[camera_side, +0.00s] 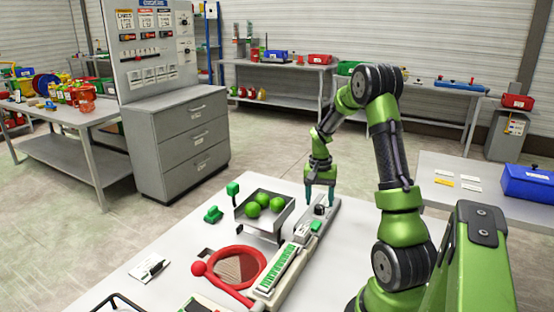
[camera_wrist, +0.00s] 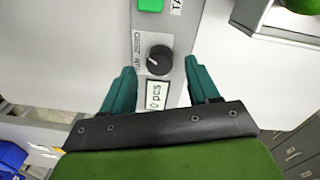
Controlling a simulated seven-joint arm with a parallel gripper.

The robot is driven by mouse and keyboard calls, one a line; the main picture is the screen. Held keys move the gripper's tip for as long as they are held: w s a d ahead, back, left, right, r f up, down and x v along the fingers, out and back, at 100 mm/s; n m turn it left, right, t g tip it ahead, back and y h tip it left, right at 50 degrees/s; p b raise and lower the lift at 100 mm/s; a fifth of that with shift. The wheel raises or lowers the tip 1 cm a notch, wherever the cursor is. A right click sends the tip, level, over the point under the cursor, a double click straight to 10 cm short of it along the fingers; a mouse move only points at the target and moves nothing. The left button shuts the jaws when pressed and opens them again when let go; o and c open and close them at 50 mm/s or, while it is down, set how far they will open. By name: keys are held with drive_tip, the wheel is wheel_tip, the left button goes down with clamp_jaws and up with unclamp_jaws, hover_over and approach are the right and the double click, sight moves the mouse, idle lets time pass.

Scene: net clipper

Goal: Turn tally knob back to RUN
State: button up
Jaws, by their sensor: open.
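The tally knob (camera_wrist: 160,59) is a round black knob on a grey panel strip (camera_wrist: 178,42). A pale mark on it points to the left or lower left in the wrist view. Small lettering beside it is too blurred for me to read the setting. In the side view the knob (camera_side: 319,210) sits near the far end of the strip. My gripper (camera_side: 320,199) is above it, pointing down. In the wrist view my gripper (camera_wrist: 159,68) is open, with one teal finger on either side of the knob and visible gaps between.
A display reading "0 pcs" (camera_wrist: 154,95) and a green button (camera_wrist: 150,5) flank the knob. A grey tray with green balls (camera_side: 283,221) stands close left of my gripper. A red hoop with netting (camera_side: 259,262) and a green-striped bar (camera_side: 279,269) lie nearer on the table.

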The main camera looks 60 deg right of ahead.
drive_tip(key=shift+f, duration=0.95)
drive_tip(key=c, duration=1)
drive_tip(key=shift+c, duration=0.2)
drive_tip(key=shift+n, duration=0.3)
drive_tip(key=n, duration=0.3)
drive_tip(key=shift+r, duration=0.1)
drive_tip(key=n, duration=1)
drive_tip(key=shift+a, duration=0.1)
drive_tip(key=shift+n, duration=0.3)
